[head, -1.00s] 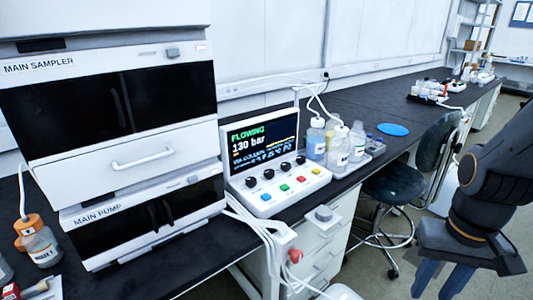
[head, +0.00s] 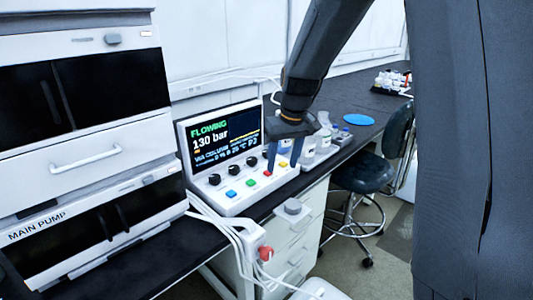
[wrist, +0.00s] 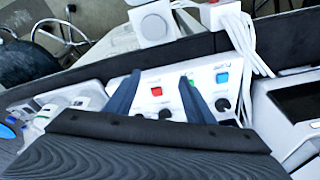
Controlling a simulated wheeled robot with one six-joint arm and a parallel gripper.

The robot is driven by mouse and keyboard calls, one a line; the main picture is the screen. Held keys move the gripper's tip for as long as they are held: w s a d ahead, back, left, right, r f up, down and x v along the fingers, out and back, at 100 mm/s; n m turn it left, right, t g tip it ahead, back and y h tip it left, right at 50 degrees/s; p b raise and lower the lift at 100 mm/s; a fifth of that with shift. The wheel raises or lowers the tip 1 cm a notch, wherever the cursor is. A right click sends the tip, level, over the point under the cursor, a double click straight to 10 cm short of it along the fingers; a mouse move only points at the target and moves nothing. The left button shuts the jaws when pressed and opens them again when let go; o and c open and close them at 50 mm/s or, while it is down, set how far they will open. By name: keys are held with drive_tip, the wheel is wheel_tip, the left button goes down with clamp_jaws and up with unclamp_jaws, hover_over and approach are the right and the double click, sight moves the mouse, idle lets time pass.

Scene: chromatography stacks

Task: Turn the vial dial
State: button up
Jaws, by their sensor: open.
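The white control panel (head: 240,205) stands on the bench with a lit screen (head: 222,138) reading "FLOWING 130 bar". A row of black dials (head: 233,170) sits below the screen, behind coloured buttons. Their labels are too small to read, so I cannot tell which is the vial dial. My gripper (head: 283,162) is over the right end of the panel, fingers pointing down, open and empty. In the wrist view, my gripper (wrist: 160,76) has its fingers apart on either side of the red button (wrist: 156,91). A black dial (wrist: 165,114) shows between them, partly hidden; another dial (wrist: 222,104) is right of the fingers.
Bottles (head: 308,150) stand right of the panel, partly behind my gripper. The main pump unit (head: 90,225) is to the left. A stool (head: 365,172) stands to the right.

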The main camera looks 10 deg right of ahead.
drive_tip(key=w+d+r+n+t+b, duration=0.1)
drive_tip(key=w+n+t+b, duration=0.1)
drive_tip(key=w, duration=1.4)
drive_tip(key=shift+y, duration=0.3)
drive_tip(key=x, duration=0.7)
drive_tip(key=shift+w+a+f+p, duration=0.1)
drive_tip(key=shift+w+f+p, duration=0.1)
drive_tip(key=shift+w+p, duration=0.2)
drive_tip(key=c, duration=1.1)
